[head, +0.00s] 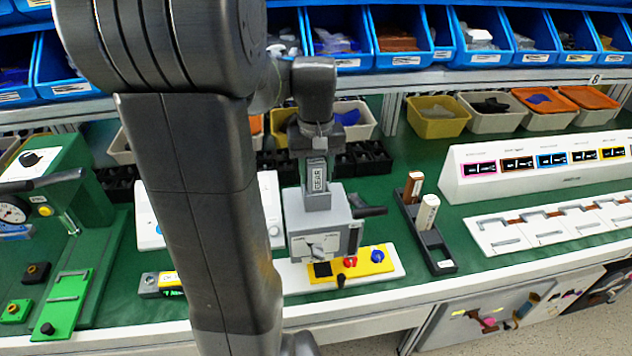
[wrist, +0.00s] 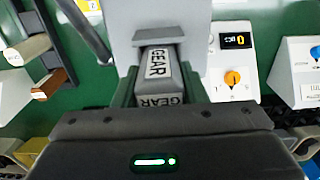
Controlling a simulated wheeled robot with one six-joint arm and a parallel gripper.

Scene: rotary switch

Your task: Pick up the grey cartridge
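The grey cartridge (head: 318,181), labelled GEAR, stands upright in the top of a grey box-shaped unit (head: 318,225) with a lever on its front and a dark handle at its right. My gripper (head: 317,157) is directly above the unit, pointing down at the cartridge's upper end. In the wrist view the cartridge (wrist: 160,78) lies between my two fingers (wrist: 161,92), with a finger on each side. Whether the fingers press on it is not clear. The cartridge's lower end is hidden in the unit.
A black rack (head: 428,235) with a brown and a cream cartridge stands to the right. A yellow panel (head: 383,262) with coloured knobs is in front of the unit. A white dial box (head: 270,205) is behind at the left. Bins (head: 437,124) line the back.

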